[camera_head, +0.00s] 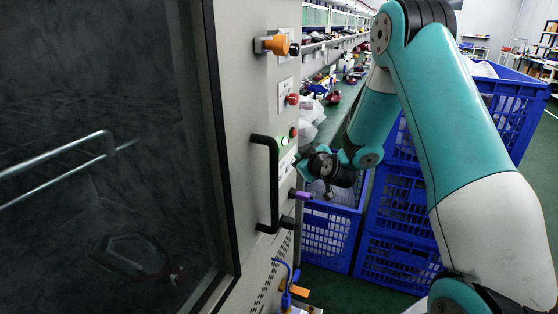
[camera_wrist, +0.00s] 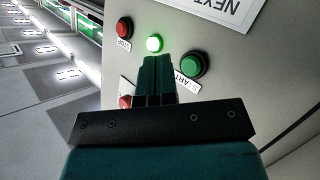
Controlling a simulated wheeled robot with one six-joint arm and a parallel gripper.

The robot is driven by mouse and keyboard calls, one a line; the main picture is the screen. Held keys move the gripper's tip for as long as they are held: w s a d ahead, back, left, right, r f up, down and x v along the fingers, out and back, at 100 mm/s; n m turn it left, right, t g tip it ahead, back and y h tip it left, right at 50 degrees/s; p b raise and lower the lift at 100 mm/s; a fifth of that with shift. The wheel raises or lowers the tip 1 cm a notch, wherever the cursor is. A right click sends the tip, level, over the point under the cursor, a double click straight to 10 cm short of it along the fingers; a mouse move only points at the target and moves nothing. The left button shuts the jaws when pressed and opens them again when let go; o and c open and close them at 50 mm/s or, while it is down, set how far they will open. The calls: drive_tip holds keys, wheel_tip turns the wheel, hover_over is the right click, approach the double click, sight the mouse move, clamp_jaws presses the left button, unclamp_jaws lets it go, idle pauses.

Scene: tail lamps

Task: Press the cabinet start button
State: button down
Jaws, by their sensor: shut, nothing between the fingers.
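The cabinet's grey panel (camera_head: 286,70) stands left of my arm in the head view. My gripper (camera_wrist: 157,58) is shut and empty. Its tips point at the panel just below the lamp, with the green button to their right. I cannot tell whether the tips touch the panel. In the head view, I cannot make out the start button clearly.
A red button (camera_wrist: 124,27) is at the upper left of the lamp. Another red part (camera_wrist: 125,101) is partly hidden by my gripper. A black handle (camera_head: 273,185) stands out from the cabinet close to my gripper. Blue crates (camera_head: 402,200) stand behind my arm.

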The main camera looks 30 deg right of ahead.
drive_tip(key=shift+s+d+b, duration=0.55)
drive_tip(key=shift+s+b, duration=0.2)
drive_tip(key=shift+b, duration=0.1)
